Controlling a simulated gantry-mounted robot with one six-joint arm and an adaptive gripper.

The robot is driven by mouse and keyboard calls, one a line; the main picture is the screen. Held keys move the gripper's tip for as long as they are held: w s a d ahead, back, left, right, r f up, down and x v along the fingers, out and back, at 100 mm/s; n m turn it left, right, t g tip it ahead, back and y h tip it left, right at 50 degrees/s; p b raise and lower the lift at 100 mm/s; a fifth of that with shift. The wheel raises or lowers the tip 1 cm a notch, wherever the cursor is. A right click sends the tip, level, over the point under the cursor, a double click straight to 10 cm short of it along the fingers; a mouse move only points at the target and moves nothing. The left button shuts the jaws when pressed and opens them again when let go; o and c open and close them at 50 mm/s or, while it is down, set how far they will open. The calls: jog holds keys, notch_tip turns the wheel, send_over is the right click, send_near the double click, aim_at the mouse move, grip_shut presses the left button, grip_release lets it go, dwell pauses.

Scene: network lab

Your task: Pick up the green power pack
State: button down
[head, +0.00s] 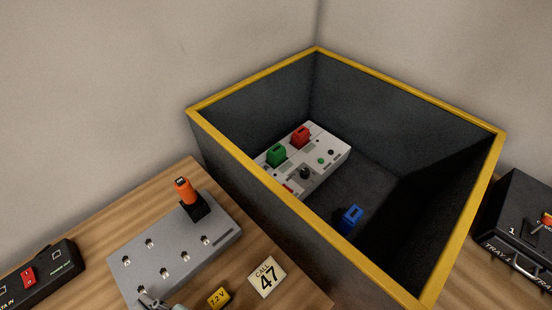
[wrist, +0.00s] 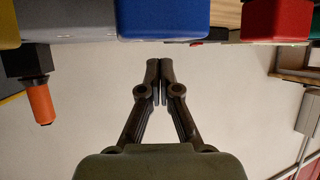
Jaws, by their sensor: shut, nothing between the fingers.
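The green power pack (head: 276,155) is a small block with a loop-like top. It stands on a white panel (head: 327,166) inside the deep dark bin, left of a similar red pack (head: 300,137). My gripper (wrist: 160,66) shows in the wrist view with its two dark fingers together and nothing between them. Pale wall lies behind the fingertips, and no object touches them. I cannot make out the gripper surely in the head view. I cannot identify the green pack surely in the wrist view.
The bin has a high yellow rim (head: 259,78). A blue pack (head: 350,218) stands on its floor. A black case (head: 515,225) stands right.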

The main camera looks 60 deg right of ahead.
jog(key=shift+f, duration=0.1)
jog(key=shift+c, duration=0.4)
grip_release()
